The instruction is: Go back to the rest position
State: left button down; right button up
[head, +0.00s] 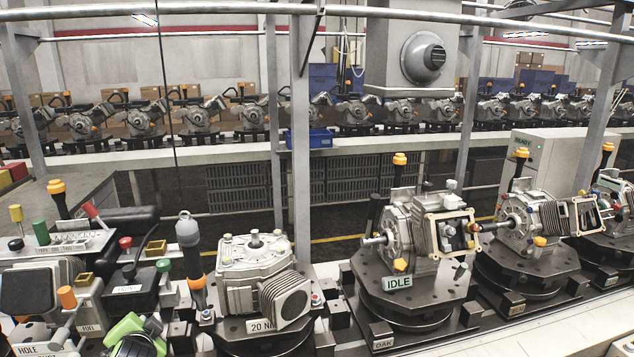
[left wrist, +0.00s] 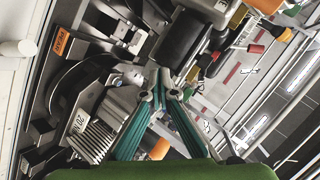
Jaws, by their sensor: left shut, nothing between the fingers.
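My left gripper (left wrist: 160,86) shows in the left wrist view with its teal fingers drawn together at the tips and nothing between them. Beyond the fingers, to the left, is the finned cylinder (left wrist: 92,136) of a gearbox-like unit on a dark fixture. In the head view that grey unit (head: 254,262) sits on the fixture marked "20 N". The gap between fingertips and unit is hard to judge. My right gripper is not in view.
An upright grey-and-orange tool (head: 190,258) stands left of the unit. A fixture marked "IDLE" (head: 398,283) carries another housing (head: 400,235) to the right. A grey post (head: 302,140) rises behind the line.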

pick_arm(q)
jog(key=s+d+f+n+g+h, duration=0.1)
jog(key=s+d+f+g+h, duration=0.1)
jog(key=s+d+f, duration=0.35)
jog(key=s+d+f+g+h, duration=0.1)
jog(key=s+d+f, duration=0.2)
jog(key=s+f, duration=0.45)
jog(key=s+d+f+n+g+h, duration=0.2)
jog(key=s+d, duration=0.3)
jog(key=s, duration=0.7)
jog(key=s+d+f+n+g+h, duration=0.15)
jog(key=s+d, duration=0.35)
jog(key=s, duration=0.7)
notch_tip(320, 180, down, 33)
jog(key=s+g+b, duration=0.2)
jog(key=b, duration=0.3)
jog(key=s+a+f+g+b, duration=0.1)
jog(key=s+a+f+b, duration=0.2)
jog(key=s+f, duration=1.3)
notch_tip(320, 180, down, 3)
jog(key=shift+s+m+b, duration=0.3)
jog(key=shift+m+b, duration=0.05)
jog(key=shift+b, duration=0.25)
jog(key=shift+g, duration=0.25)
